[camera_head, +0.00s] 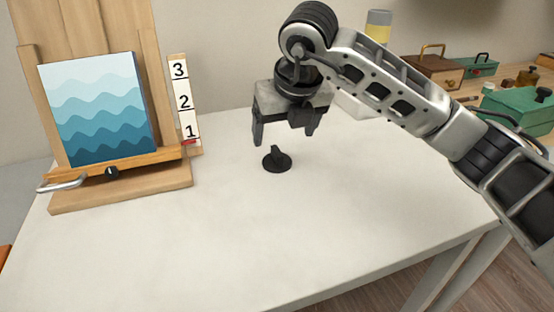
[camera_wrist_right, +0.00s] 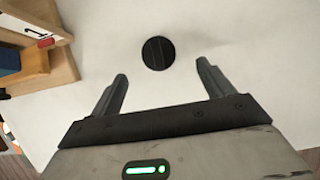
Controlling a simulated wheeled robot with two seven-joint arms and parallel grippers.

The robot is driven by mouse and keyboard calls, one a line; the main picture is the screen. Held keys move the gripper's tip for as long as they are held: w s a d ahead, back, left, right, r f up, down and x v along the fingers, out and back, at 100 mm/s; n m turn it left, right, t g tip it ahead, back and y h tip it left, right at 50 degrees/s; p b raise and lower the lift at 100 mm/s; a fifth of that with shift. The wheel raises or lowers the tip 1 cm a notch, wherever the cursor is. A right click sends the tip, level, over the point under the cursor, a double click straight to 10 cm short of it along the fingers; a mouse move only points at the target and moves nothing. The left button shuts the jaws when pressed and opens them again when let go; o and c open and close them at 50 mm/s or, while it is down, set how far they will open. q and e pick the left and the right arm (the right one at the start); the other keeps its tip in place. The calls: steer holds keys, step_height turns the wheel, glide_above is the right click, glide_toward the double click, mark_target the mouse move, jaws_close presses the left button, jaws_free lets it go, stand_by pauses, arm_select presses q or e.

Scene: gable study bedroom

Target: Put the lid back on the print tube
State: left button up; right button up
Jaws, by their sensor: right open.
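A small black round lid (camera_head: 277,164) with an upright grip on top lies on the white table. In the right wrist view the lid (camera_wrist_right: 158,53) is a dark disc with a bar across it, just beyond the gap between my fingertips. My right gripper (camera_head: 284,138) is open and empty, pointing down above the lid, apart from it. Its two fingers also show in the right wrist view (camera_wrist_right: 162,72). I cannot surely make out the print tube; my right arm hides part of the table's back. My left gripper is not in view.
A wooden easel (camera_head: 120,196) with a blue wave picture (camera_head: 98,108) stands at the left, beside a numbered strip (camera_head: 184,100). A yellow-and-grey container (camera_head: 378,28) stands behind my arm. Boxes, including a green one (camera_head: 515,108), stand at the right. The table's front is clear.

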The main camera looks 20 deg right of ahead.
mark_target(278, 152)
steer(key=shift+x, duration=1.05)
steer(key=shift+a+x, duration=0.1)
steer(key=shift+x, duration=1.2)
steer(key=shift+a+x, duration=0.15)
steer(key=shift+x, duration=1.15)
steer(key=c, duration=1)
